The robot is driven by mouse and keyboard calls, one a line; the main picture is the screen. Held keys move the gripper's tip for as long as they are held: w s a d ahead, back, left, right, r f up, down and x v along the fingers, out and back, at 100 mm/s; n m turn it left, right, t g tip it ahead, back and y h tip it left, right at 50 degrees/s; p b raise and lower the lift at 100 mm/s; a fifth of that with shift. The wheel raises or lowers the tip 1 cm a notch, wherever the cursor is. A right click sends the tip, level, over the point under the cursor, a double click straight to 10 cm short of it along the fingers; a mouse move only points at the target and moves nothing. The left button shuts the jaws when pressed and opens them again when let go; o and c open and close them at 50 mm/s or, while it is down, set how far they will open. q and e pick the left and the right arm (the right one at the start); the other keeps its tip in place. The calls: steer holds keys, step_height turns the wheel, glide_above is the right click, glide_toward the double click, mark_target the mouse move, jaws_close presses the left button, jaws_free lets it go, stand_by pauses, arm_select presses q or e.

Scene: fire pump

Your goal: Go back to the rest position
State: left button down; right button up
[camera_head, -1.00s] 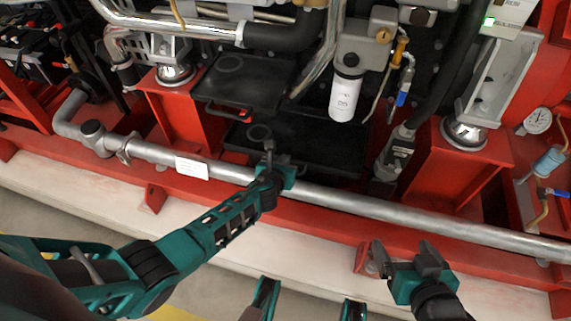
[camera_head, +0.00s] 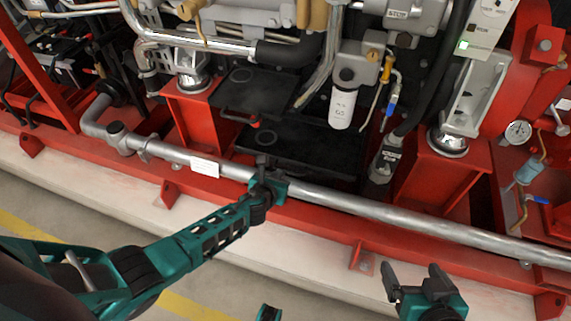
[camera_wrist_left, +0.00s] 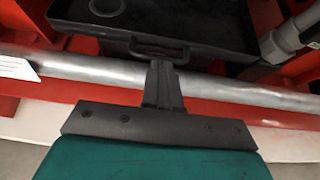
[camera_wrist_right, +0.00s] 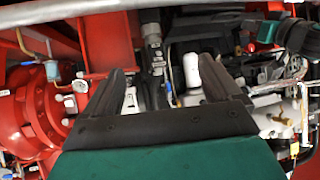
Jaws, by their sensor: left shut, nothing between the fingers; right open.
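My left gripper (camera_head: 264,167) is shut and empty. In the head view it lies over the long grey pipe (camera_head: 330,200); I cannot tell whether it touches. In the left wrist view its fingers (camera_wrist_left: 163,70) are together, in front of the pipe (camera_wrist_left: 100,70) and a black tray (camera_wrist_left: 205,25). My right gripper (camera_head: 413,275) is at the lower right of the head view, in front of the red base rail. In the right wrist view its fingers (camera_wrist_right: 170,80) stand wide apart with nothing held between them.
The fire pump's red frame (camera_head: 455,175) fills the back, with a white filter (camera_head: 342,107), a pressure gauge (camera_head: 518,131) and black trays (camera_head: 290,145). A pale ledge (camera_head: 110,195) runs along the front. Open floor (camera_head: 40,215) lies at the lower left.

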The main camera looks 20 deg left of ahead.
arm_select(q)
steer(key=s+r+n+h+p, duration=0.1)
steer(key=s+r+n+p, duration=0.4)
steer(key=s+r+n, duration=0.4)
steer(key=s+d+r+n+g+h+p, duration=0.1)
steer(key=s+r+n+p, duration=0.4)
steer(key=n, duration=1.9)
steer(key=s+r, duration=0.4)
steer(key=s, duration=0.4)
steer(key=shift+s+d+r+p, duration=0.15)
steer(key=shift+s+d+p, duration=0.15)
steer(key=shift+p, duration=0.1)
arm_select(e)
steer(key=s+d+r, duration=0.1)
steer(key=d+r, duration=0.2)
steer(key=r, duration=0.3)
steer(key=shift+s+r+h, duration=0.15)
steer(key=shift+r+h, duration=0.25)
